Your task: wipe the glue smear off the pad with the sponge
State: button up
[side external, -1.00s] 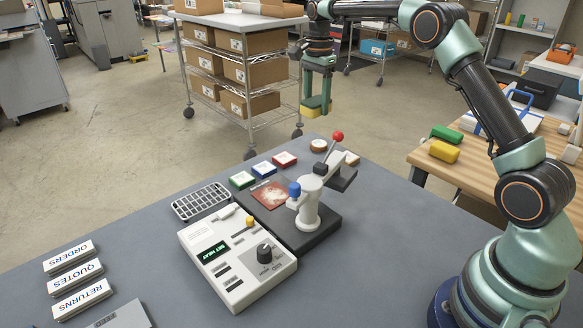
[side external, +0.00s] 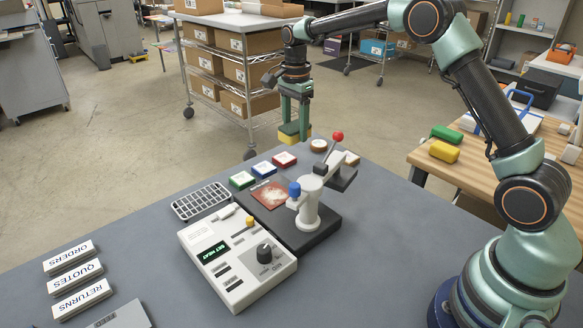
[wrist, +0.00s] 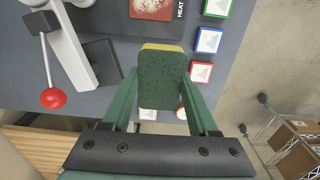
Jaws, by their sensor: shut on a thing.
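My gripper (side external: 293,128) is shut on a sponge (side external: 290,134) with a green face and a yellow layer. The sponge hangs in the air above the far edge of the grey table. In the wrist view the sponge (wrist: 162,80) sits between the green fingers of my gripper (wrist: 162,100). The reddish pad (side external: 270,194) lies on the dark base of the press, left of its white post, with a pale smear on it. Only part of the pad (wrist: 152,8) shows at the top of the wrist view. The sponge is apart from the pad.
A press (side external: 310,205) with a red-knobbed lever (side external: 337,136) stands right of the pad. Green, blue and red blocks (side external: 264,169) line the pad's far side. A control box (side external: 238,258) and a slotted tray (side external: 201,201) are nearer and left.

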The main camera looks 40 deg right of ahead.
send_over(284, 188)
notch_tip(284, 188, down, 4)
jog(key=r, duration=0.1)
jog(key=shift+s+a+f, duration=0.1)
jog(key=shift+f, duration=3.95)
jog(key=shift+a+f, duration=0.15)
jog(key=shift+a, duration=0.15)
jog(key=shift+a+f, duration=0.1)
jog(key=shift+a, duration=3.05)
jog(key=shift+d, duration=3.55)
jog(key=shift+a, duration=3.55)
jog(key=shift+d, duration=3.55)
notch_tip(284, 188, up, 8)
